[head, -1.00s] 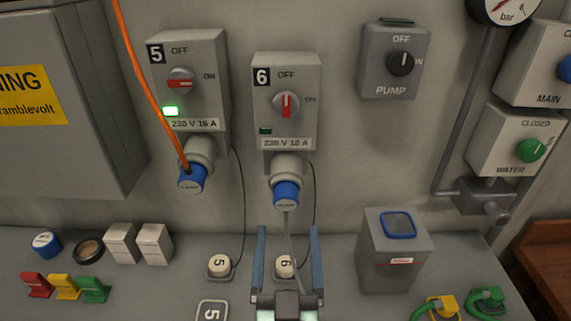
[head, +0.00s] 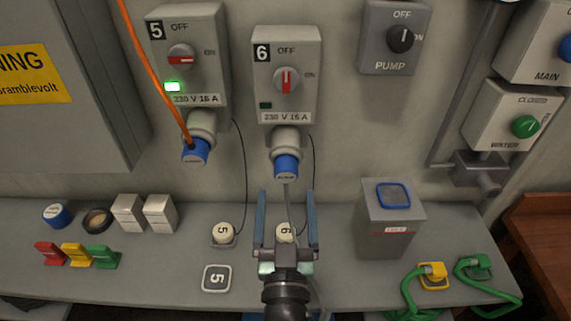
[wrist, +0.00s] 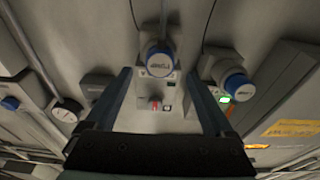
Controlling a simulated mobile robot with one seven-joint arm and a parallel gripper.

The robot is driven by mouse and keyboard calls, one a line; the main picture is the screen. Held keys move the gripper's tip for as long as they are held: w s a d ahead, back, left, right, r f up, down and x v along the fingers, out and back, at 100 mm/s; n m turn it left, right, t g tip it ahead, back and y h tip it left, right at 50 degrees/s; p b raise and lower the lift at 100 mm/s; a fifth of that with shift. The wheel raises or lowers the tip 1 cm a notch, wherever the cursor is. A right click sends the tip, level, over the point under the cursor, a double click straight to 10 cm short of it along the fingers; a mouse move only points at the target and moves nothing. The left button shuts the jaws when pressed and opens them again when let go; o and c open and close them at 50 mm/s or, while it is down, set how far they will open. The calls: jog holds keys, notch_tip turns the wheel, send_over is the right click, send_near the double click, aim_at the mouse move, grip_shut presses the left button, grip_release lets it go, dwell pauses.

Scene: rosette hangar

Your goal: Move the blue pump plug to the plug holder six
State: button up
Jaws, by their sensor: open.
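The blue pump plug (head: 286,167) sits in the socket under switch box six (head: 287,60), its grey cable hanging down. My gripper (head: 286,195) is open and empty just below the plug in the head view, its fingers pointing toward the wall. In the wrist view the plug (wrist: 160,62) shows between and beyond the open fingers, apart from them. A white cap marked 6 (head: 285,233) shows between the fingers. A square plate marked 5 (head: 217,278) lies on the bench. No matching holder six can be made out; my arm covers the bench to its right.
Another blue plug (head: 195,152) with an orange cable is in socket five, left of the pump plug. A grey box with a blue-rimmed top (head: 388,225) stands right on the bench (head: 345,285). Green hoses (head: 410,290) lie at the front right. Small coloured blocks stand left.

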aim_at(286, 178)
jog(key=shift+w+r+p, duration=0.15)
jog(key=shift+w+p, duration=0.05)
jog(key=shift+w, duration=0.75)
jog(key=shift+w+r+p, duration=0.2)
jog(key=shift+w, duration=0.8)
jog(key=shift+w+r+p, duration=0.15)
jog(key=shift+w+p, duration=0.05)
jog(key=shift+w, duration=0.75)
grip_shut()
jog(key=shift+s+f, duration=0.1)
jog(key=shift+s, duration=0.2)
jog(key=shift+s+f+b, duration=0.2)
jog(key=shift+s+b, duration=0.25)
jog(key=shift+s, duration=0.9)
jog(key=shift+s+f+b, duration=0.2)
jog(key=shift+s+b, duration=0.25)
jog(key=shift+s, duration=0.85)
